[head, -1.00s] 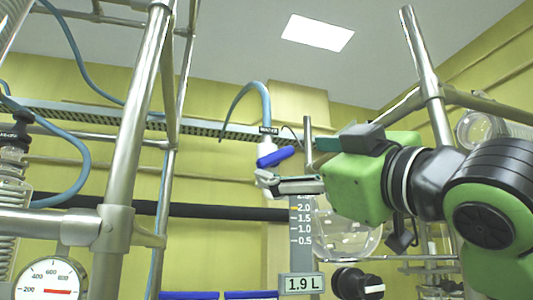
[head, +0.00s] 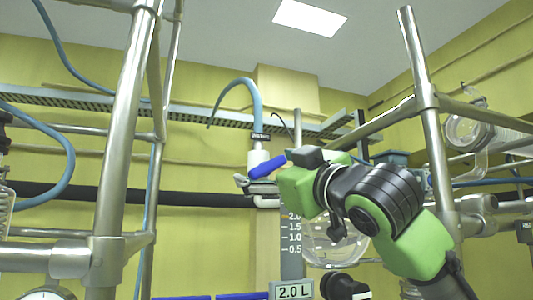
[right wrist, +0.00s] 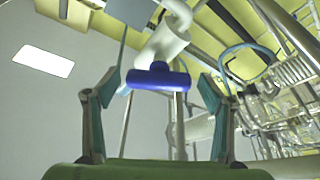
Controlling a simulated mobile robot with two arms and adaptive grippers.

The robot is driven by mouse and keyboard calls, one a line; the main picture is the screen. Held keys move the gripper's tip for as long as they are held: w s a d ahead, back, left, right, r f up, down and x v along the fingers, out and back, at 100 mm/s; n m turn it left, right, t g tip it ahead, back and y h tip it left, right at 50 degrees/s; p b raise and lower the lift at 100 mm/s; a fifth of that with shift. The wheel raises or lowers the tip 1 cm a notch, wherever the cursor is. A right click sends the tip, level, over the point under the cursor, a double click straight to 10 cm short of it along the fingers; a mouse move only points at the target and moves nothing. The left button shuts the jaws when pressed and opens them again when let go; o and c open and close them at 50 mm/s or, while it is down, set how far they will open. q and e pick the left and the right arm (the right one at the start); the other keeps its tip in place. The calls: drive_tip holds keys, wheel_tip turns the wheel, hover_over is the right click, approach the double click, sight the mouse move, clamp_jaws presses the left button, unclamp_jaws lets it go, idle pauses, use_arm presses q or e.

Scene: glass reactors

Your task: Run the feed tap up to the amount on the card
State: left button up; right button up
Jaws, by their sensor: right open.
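The feed tap (head: 258,160) has a pale body under a blue hose, and its blue lever (head: 267,167) slants up to the right. The label on the tap is too small to read. A level scale (head: 291,240) stands below it, with a plate (head: 292,291) reading 2.0 L. My right gripper (head: 256,187) is at the tap, just under the lever. In the right wrist view the blue lever (right wrist: 158,76) shows between the spread, empty fingers of my right gripper (right wrist: 160,88). I cannot tell whether a finger touches it. My left gripper is out of view.
A round glass vessel (head: 335,243) is partly behind my right arm, with a black knob (head: 342,286) below. Steel posts stand at left (head: 120,140) and right (head: 428,120). A black pipe (head: 160,196) crosses behind. A gauge (head: 25,294) is cut off at lower left.

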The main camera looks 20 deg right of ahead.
drive_tip(key=shift+w+d+r, duration=0.1)
drive_tip(key=shift+w, duration=0.5)
drive_tip(key=shift+s, duration=0.1)
drive_tip(key=c, duration=1.1)
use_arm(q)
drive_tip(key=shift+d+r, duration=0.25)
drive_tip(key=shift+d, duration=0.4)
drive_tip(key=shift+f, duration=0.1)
